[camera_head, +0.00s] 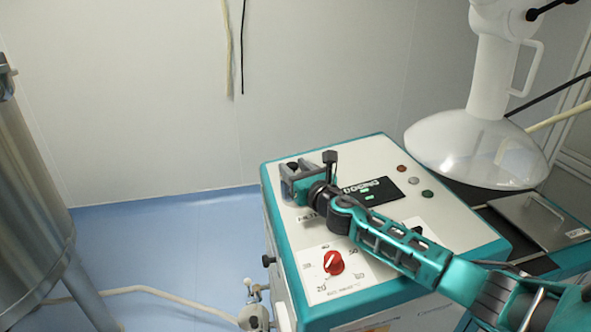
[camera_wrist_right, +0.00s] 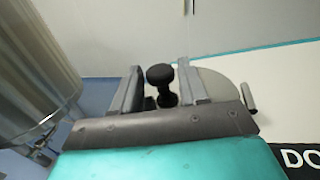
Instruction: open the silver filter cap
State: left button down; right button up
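A round grey disc (camera_wrist_right: 218,88), which looks like the silver filter cap, sits at the machine's far left corner in the right wrist view. A black knob (camera_wrist_right: 160,82) stands beside it, and a small grey pin (camera_wrist_right: 249,98) sticks up at its right edge. My right gripper (camera_wrist_right: 158,92) is open, with one finger on each side of the knob and small gaps showing; contact is not visible. The right finger hides part of the disc. In the head view my right gripper (camera_head: 300,176) is over that corner and hides most of the cap. My left gripper is not in view.
The machine top (camera_head: 300,228) carries a display (camera_head: 372,191), a red dial (camera_head: 333,262) and small buttons. A white funnel-shaped hood (camera_head: 478,150) and a metal lid with a handle (camera_head: 540,222) are at right. A steel tank (camera_head: 30,200) stands at left. Blue floor lies between.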

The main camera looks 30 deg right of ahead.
jog(key=c, duration=0.5)
grip_shut()
jog(key=shift+d, duration=0.1)
